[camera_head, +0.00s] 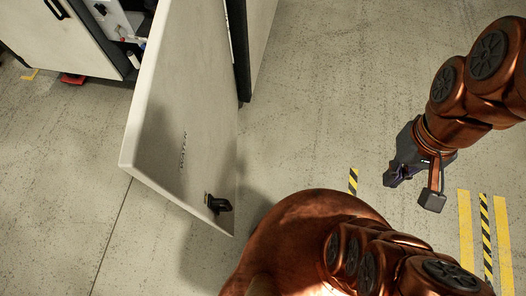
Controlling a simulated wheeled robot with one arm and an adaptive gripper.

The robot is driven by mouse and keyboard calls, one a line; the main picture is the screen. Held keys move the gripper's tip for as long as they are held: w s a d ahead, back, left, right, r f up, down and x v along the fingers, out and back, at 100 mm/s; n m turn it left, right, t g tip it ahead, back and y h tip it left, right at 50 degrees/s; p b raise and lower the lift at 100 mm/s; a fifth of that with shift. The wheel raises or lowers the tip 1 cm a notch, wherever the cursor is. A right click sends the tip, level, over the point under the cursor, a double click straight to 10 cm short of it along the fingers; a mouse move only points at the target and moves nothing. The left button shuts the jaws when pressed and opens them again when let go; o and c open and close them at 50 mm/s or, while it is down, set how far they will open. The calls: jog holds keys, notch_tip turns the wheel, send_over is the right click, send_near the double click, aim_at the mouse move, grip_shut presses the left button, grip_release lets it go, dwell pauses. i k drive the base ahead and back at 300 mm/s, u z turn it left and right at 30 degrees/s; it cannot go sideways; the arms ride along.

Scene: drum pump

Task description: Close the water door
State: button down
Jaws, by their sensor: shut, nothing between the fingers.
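The water door (185,115) is a large pale panel in the left half of the head view. It stands open, swung out from a cabinet at the top. A small black handle (218,204) is on the door near its lower right corner. My copper-coloured arm fills the lower middle and upper right.
A pale cabinet (65,35) with a black handle stands at the upper left, with small fittings beside it. A red object (72,79) lies at its foot. Yellow and black-striped floor markings (486,240) are at the lower right. The floor (330,110) between door and gripper is clear.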

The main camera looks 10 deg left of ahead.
aim_at(180, 140)
jog(key=z, duration=0.45)
jog(key=k, duration=1.35)
jog(key=u, duration=1.95)
